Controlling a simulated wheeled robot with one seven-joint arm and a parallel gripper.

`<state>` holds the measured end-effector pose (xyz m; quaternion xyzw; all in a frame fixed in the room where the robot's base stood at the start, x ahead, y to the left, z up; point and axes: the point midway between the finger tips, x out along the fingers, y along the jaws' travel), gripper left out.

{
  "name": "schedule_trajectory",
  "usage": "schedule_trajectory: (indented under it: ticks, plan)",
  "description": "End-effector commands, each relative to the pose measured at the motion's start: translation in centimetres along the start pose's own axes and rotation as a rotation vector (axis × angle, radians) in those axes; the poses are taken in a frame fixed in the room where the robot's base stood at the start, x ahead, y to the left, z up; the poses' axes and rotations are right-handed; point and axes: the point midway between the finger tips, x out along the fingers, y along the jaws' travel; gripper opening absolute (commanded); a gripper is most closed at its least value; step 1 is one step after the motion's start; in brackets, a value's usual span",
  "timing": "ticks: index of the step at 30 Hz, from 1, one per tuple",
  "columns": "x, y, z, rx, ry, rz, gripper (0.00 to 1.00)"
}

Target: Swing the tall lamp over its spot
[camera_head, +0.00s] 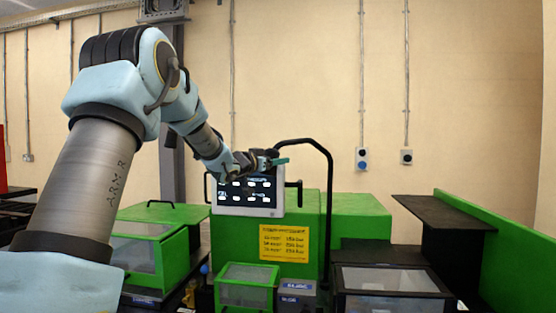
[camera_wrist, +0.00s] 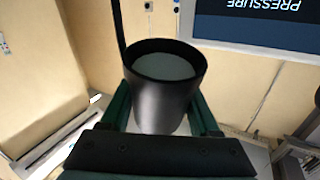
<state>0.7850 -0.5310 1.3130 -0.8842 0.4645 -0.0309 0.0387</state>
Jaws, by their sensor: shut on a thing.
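The tall lamp (camera_head: 329,200) is a thin black pole that rises beside the green machine and bends over to the left at its top. Its head is a black, cup-shaped shade (camera_wrist: 160,97) with a pale grey disc inside, seen large in the wrist view. My gripper (camera_head: 278,162) is at the lamp's upper left end, in front of the wall and by the top of the screen. In the wrist view, my gripper's (camera_wrist: 162,112) dark green fingers are on either side of the shade, shut on it. The lamp's spot cannot be made out.
A screen panel (camera_head: 247,192) stands just below my gripper on the green machine (camera_head: 230,238), which bears a yellow label (camera_head: 284,242). Clear-lidded boxes stand at left (camera_head: 136,252) and right (camera_head: 390,280). A black shelf (camera_head: 442,211) is farther right.

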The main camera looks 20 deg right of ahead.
Motion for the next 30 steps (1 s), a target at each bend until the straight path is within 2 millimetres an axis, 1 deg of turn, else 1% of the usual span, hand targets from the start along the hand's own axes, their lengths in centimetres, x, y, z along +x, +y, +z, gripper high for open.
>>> schedule_trajectory:
  ticks: [10,11,18,26,29,30]
  plan:
    - [0.0,0.0,0.0,0.003,0.001,0.001,0.00]
    - [0.0,0.0,0.0,0.003,0.001,0.001,0.65]
    - [0.0,0.0,0.0,0.001,0.001,0.001,0.92]
    - [-0.1,0.0,0.0,0.001,0.001,0.000,0.92]
    - [-0.8,-0.1,0.1,0.001,0.000,-0.001,0.92]
    - [-1.3,-0.1,0.2,0.001,-0.001,-0.001,0.92]
